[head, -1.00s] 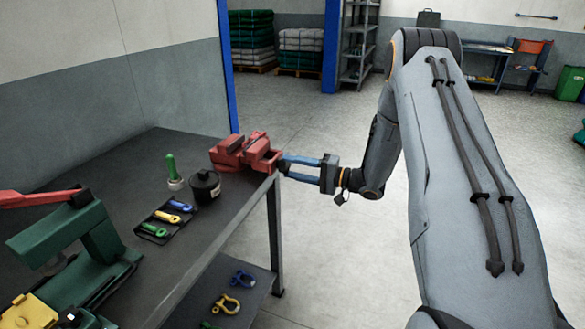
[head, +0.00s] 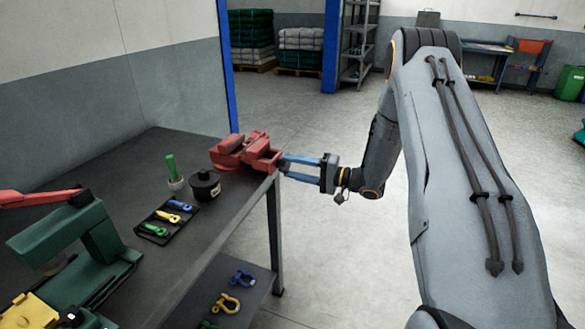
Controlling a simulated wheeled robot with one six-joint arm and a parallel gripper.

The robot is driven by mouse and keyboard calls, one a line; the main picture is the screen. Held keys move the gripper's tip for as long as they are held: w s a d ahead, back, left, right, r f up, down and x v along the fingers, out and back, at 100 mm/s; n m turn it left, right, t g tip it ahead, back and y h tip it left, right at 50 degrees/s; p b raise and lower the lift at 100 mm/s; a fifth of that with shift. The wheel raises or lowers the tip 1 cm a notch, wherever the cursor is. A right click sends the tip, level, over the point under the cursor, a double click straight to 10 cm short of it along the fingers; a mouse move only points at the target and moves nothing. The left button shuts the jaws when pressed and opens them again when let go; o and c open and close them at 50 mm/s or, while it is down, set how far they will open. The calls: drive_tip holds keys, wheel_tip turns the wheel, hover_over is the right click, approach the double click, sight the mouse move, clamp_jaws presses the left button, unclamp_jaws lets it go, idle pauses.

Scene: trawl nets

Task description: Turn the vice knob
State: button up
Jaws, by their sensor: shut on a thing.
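The red vice (head: 232,152) stands at the far right corner of the dark workbench. My gripper (head: 284,166) reaches it from the right, with its blue fingers pointing left at the vice's near right end. The fingertips are shut on the vice knob, which is small and mostly hidden between them at the end of the vice. How far the knob is turned cannot be told.
A lower shelf holds more shackles. The floor right of the bench is clear.

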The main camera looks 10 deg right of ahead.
drive_tip(key=shift+d+f, duration=0.1)
drive_tip(key=shift+d, duration=0.1)
drive_tip(key=o, duration=1)
drive_tip(key=shift+d, duration=0.15)
drive_tip(key=shift+o, duration=0.2)
drive_tip(key=shift+a, duration=0.2)
drive_tip(key=b+v, duration=0.2)
drive_tip(key=v, duration=0.5)
drive_tip(key=shift+s+d, duration=0.2)
drive_tip(key=shift+d, duration=0.05)
